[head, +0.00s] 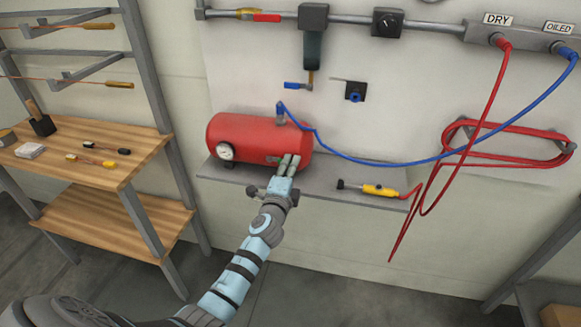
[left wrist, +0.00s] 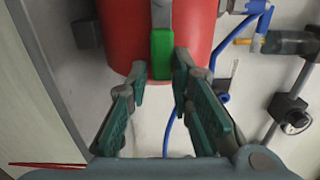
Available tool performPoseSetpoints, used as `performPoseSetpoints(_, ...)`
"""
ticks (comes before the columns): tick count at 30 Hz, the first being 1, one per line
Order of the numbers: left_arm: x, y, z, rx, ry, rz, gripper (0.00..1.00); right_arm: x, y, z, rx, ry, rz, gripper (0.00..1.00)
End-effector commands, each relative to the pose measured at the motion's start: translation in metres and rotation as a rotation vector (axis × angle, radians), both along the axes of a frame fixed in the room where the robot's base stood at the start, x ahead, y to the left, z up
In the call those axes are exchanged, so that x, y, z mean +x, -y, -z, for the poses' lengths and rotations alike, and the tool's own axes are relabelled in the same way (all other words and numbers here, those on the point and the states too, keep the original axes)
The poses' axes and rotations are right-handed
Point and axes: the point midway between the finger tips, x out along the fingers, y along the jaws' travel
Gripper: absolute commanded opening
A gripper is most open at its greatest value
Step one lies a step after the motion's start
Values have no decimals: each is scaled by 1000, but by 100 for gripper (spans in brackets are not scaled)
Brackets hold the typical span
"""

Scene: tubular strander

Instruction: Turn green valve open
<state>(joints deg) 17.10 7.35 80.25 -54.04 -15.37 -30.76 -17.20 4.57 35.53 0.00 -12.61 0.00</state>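The green valve handle (left wrist: 162,55) shows in the left wrist view, hanging from a grey stem against the red tank (left wrist: 118,35). My left gripper (left wrist: 160,85) is open, and its two fingertips lie on either side of the handle's lower end in the picture, with gaps visible. I cannot tell how deep the handle sits between them. In the head view my left gripper (head: 289,165) is at the lower right front of the red tank (head: 245,137) and hides the green handle. My right gripper is not in view.
The tank, with a round gauge (head: 225,151), rests on a grey wall shelf (head: 330,185). A blue hose (head: 370,162) runs right from its top. A yellow air tool (head: 380,190) lies on the shelf. A wooden workbench (head: 90,170) stands at left. Red hose (head: 505,128) hangs right.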

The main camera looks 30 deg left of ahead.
Motion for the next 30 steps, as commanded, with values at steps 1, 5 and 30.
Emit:
performPoseSetpoints(1, 0, 0, 0, -1, 0, 0, 32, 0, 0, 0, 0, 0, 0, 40)
performPoseSetpoints(5, 0, 0, -1, -1, 1, 0, 36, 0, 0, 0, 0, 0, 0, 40)
performPoseSetpoints(30, -116, 31, -1, -1, 1, 1, 36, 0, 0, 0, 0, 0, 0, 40)
